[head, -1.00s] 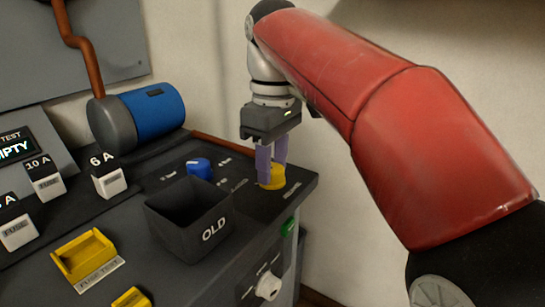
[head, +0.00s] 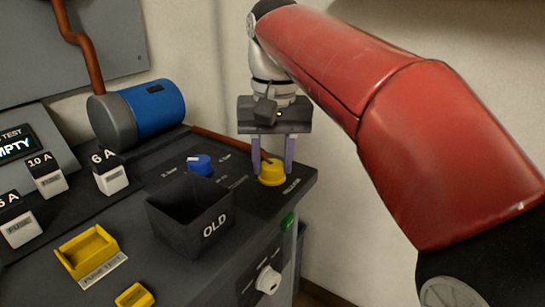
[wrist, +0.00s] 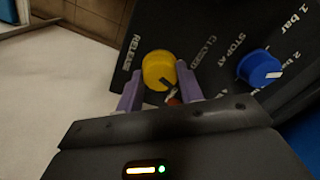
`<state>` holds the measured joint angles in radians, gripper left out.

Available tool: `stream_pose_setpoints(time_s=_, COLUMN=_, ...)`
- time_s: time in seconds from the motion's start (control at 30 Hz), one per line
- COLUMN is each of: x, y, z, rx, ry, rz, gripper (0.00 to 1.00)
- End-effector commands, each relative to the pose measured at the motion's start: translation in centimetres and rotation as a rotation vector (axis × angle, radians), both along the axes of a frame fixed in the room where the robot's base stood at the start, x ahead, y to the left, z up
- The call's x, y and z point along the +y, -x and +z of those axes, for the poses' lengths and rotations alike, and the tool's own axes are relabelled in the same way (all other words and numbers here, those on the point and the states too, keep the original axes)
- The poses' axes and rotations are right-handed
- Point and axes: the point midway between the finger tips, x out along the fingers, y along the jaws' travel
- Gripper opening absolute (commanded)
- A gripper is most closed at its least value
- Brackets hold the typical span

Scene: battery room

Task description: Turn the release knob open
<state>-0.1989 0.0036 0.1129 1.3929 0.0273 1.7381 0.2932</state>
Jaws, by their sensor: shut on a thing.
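The yellow release knob (head: 271,173) sits at the right end of the dark bench top. It also shows in the wrist view (wrist: 158,70), between the printed words RELEASE and CLOSED, with a dark mark toward its lower right side. My gripper (head: 272,168) points down over the knob, its two purple fingers on opposite sides of it and shut on it. In the wrist view the fingers (wrist: 160,82) reach to either side of the knob, and a small part of its near edge lies between them.
A blue knob (head: 200,164) with pressure markings stands left of the yellow one. An open black bin marked OLD (head: 190,222) is in front. White fuses (head: 109,174), a yellow fuse-test holder (head: 85,250) and a blue cylinder (head: 152,108) lie further left.

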Motion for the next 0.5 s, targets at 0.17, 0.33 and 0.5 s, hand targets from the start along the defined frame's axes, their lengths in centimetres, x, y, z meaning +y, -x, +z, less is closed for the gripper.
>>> stream_pose_setpoints(time_s=0.17, x=0.03, y=-0.01, z=0.1, rx=-0.005, ry=-0.002, rz=-0.158, gripper=0.14)
stream_pose_setpoints(time_s=0.33, x=0.03, y=-0.01, z=0.1, rx=-0.005, ry=-0.002, rz=-0.291, gripper=0.14)
stream_pose_setpoints(time_s=0.5, x=0.03, y=-0.01, z=0.1, rx=-0.005, ry=-0.003, rz=-0.393, gripper=0.14)
